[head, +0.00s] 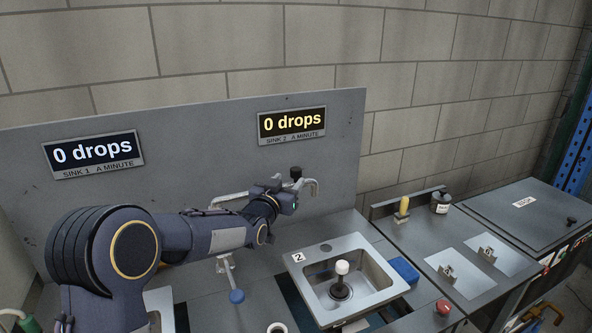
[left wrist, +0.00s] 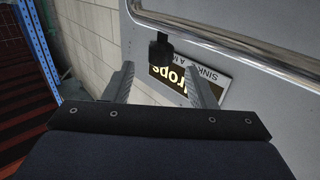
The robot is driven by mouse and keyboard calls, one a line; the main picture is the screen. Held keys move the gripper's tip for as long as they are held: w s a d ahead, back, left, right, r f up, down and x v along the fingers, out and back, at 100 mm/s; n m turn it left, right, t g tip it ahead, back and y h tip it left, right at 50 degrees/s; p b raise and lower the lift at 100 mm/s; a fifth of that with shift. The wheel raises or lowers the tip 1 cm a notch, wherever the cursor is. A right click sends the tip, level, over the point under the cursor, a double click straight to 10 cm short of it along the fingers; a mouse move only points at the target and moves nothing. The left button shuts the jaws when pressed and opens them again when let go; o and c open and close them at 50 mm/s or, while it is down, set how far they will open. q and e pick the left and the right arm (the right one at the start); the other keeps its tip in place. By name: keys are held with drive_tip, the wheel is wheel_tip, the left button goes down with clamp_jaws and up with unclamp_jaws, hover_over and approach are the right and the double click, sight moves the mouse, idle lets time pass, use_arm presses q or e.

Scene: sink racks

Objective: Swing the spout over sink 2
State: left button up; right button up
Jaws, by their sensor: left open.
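The metal spout (head: 312,184) shows in the head view as a bent tube at the back panel, near the back of sink 2. My left arm hides its middle, and another length of tube shows left of the arm. A black knob (head: 296,172) stands by the gripper; it also shows in the left wrist view (left wrist: 160,48). My left gripper (head: 290,192) is open at the knob, which appears between the fingertips (left wrist: 163,85), not gripped. Sink 2 (head: 372,301) is a square steel basin marked 2. My right gripper is not in view.
Sink 1 (head: 160,306) is mostly hidden by my arm. A white-topped plug (head: 341,268) stands in sink 2. A blue sponge (head: 404,270) and red button (head: 443,307) lie to its right. The back panel carries two signs reading 0 drops (head: 292,124).

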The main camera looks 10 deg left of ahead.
sight(294, 174)
use_arm(q)
drive_tip(key=w+p, duration=0.1)
drive_tip(key=w, duration=0.1)
drive_tip(key=w+d+p, duration=0.1)
drive_tip(key=w, duration=0.2)
drive_tip(key=shift+w, duration=0.15)
drive_tip(key=shift+w+d, duration=0.1)
drive_tip(key=shift+w, duration=0.55)
clamp_jaws()
